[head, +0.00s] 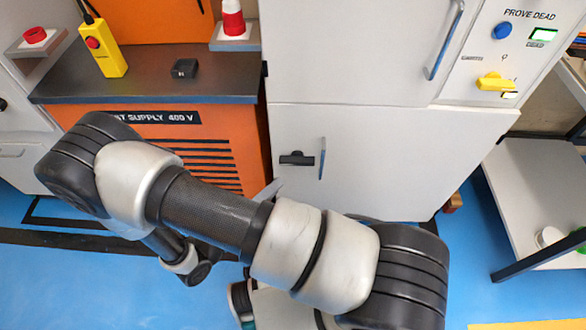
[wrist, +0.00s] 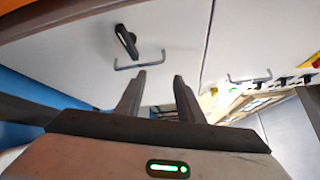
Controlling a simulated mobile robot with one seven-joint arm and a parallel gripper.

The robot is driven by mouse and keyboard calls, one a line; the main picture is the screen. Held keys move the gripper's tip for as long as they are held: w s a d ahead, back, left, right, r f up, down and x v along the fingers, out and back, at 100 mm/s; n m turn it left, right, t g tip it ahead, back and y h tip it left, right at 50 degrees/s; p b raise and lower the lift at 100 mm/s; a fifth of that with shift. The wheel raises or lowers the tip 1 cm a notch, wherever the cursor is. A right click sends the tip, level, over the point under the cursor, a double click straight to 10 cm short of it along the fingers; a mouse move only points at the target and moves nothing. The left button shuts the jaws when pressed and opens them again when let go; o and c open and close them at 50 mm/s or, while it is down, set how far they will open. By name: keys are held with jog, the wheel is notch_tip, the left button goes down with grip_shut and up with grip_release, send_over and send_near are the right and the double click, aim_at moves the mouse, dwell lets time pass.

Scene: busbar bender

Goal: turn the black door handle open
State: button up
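The black door handle (head: 297,158) is a short lever lying level on the lower grey cabinet door (head: 380,185), left of a thin upright bar pull (head: 322,158). In the wrist view the handle (wrist: 126,41) shows slanted, beyond my gripper and up to the left, with the bar pull (wrist: 140,63) just below it. My gripper (wrist: 156,78) is open, with a clear gap between its two dark fingers. Nothing is between them, and they look apart from the handle. In the head view my arm hides most of the gripper. The door looks shut.
An orange supply unit (head: 230,145) with a dark top (head: 150,80) stands left of the door. A yellow control box (head: 110,55) stands on it. A panel with a yellow switch (head: 495,82) is at upper right. A pale shelf (head: 535,185) stands at right.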

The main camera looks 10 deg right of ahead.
aim_at(295, 164)
notch_tip(295, 164, down, 9)
jog(key=s+a+n+t+y+b, duration=0.1)
jog(key=n+t+y+b, duration=0.2)
jog(key=n, duration=0.4)
jog(key=shift+t, duration=0.6)
jog(key=b+x, duration=0.1)
jog(key=x, duration=1.6)
jog(key=shift+s+d+r, duration=0.1)
jog(key=shift+s+r, duration=0.05)
jog(key=shift+r, duration=0.05)
jog(key=c, duration=0.7)
